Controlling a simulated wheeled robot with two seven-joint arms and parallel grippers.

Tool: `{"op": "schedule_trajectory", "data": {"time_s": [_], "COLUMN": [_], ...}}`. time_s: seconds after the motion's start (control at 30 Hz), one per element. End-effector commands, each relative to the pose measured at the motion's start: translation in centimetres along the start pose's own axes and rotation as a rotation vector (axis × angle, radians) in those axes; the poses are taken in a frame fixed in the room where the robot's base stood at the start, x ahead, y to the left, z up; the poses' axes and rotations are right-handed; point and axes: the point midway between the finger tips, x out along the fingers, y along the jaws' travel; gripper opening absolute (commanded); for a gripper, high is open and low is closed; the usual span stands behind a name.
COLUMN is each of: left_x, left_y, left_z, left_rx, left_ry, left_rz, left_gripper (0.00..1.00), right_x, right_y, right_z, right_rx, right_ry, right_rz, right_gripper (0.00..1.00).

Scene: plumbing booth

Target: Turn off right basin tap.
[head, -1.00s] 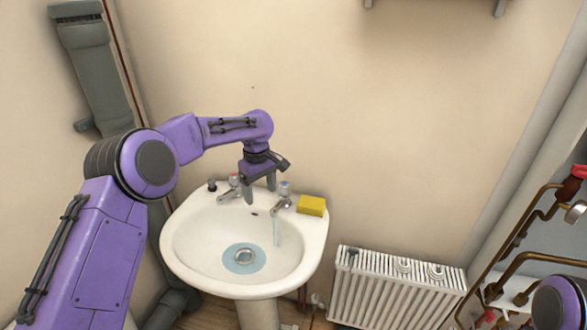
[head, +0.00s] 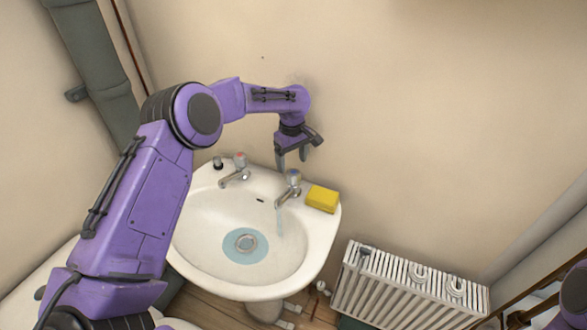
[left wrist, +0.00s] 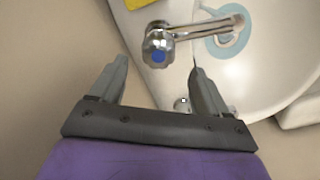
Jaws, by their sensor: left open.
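The right basin tap (head: 289,187) is chrome with a blue-marked knob, and water runs from its spout into the basin (head: 195,250). In the left wrist view its knob (left wrist: 157,49) lies just beyond my fingertips, roughly between them. My left gripper (head: 292,163) is open and empty, above and slightly behind the right tap, fingers pointing down. In the left wrist view the open left gripper (left wrist: 158,72) shows both fingers apart, not on the knob. The left tap (head: 237,170) has a red-marked knob and shows no water. My right gripper is not in view.
A yellow sponge (head: 322,199) lies on the basin rim just right of the right tap. A black plug (head: 217,163) sits left of the left tap. The wall is close behind the taps. A white radiator (head: 405,290) stands at the lower right.

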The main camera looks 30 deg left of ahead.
Motion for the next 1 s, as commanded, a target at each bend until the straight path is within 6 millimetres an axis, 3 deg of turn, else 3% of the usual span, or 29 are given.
{"op": "schedule_trajectory", "data": {"time_s": [0.23,0.57,0.67,0.73,0.77,1.0], "left_x": [4.3,5.2,5.2,5.2,5.2,5.1], "left_y": [0.0,0.0,0.0,0.0,0.0,0.0], "left_z": [0.0,0.0,0.0,0.0,0.0,0.0], "left_rx": [0.001,0.001,0.001,0.001,0.001,0.014], "left_ry": [-0.001,0.001,0.001,0.001,0.001,0.001], "left_rz": [-0.001,0.001,0.001,0.001,0.001,0.001], "left_gripper": [0.76,0.76,0.50,0.27,0.23,0.24], "right_x": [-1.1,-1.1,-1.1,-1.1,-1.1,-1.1], "right_y": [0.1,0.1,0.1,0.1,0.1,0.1], "right_z": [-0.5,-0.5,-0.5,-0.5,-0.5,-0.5], "right_rx": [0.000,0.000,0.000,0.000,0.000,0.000], "right_ry": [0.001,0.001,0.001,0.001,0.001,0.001], "right_rz": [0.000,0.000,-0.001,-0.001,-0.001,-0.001], "right_gripper": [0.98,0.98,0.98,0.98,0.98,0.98]}}
